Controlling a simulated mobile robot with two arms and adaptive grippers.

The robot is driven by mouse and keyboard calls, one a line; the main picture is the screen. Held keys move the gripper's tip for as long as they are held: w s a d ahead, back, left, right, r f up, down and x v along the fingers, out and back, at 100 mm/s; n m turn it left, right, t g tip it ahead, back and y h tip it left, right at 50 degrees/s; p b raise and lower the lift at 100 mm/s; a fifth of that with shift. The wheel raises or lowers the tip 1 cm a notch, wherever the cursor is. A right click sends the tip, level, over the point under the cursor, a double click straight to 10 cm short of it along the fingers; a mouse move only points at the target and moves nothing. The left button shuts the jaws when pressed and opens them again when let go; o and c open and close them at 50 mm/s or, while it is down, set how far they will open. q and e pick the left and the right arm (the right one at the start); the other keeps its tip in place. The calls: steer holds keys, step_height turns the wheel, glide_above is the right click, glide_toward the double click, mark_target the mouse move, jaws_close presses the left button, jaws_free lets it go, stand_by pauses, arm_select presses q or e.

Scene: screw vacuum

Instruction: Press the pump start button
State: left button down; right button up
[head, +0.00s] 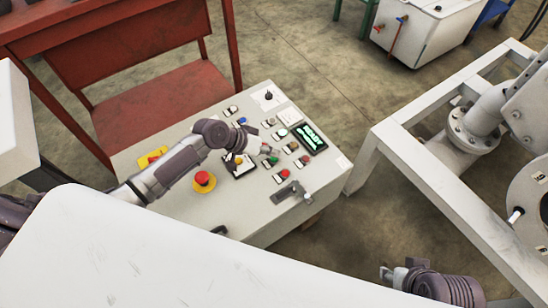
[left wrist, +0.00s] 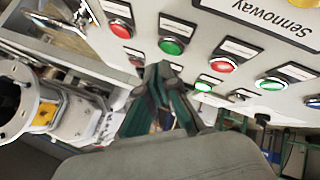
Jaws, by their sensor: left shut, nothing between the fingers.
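The control panel (head: 240,205) is a pale cabinet top with several red, green and other buttons; I cannot read which is the pump start button. My left gripper (head: 262,149) is over the button rows, shut and empty. In the left wrist view its dark fingertips (left wrist: 163,72) point at a green button (left wrist: 171,46), close below it in the picture; I cannot tell whether they touch. Red buttons (left wrist: 120,29) and (left wrist: 222,65) flank that green one. My right gripper (head: 393,275) is low at the right, away from the panel, its fingers too small to judge.
A red emergency stop (head: 204,179) on a yellow base and a lit green display (head: 309,137) are on the panel. A red metal frame (head: 110,55) stands behind left. A white machine frame (head: 400,150) stands right, with floor between.

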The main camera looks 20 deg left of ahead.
stand_by(0.7)
arm_select(q)
steer(key=shift+f, duration=0.45)
arm_select(e)
steer(key=shift+f, duration=0.2)
arm_select(q)
steer(key=shift+f+b, duration=0.4)
steer(key=shift+f, duration=0.05)
arm_select(e)
steer(key=shift+f, duration=0.25)
arm_select(q)
steer(key=shift+r, duration=0.25)
steer(key=shift+r+p, duration=0.6)
steer(key=shift+p, duration=0.3)
arm_select(e)
steer(key=shift+x, duration=0.9)
steer(key=shift+w+a, duration=0.1)
steer(key=shift+w, duration=0.1)
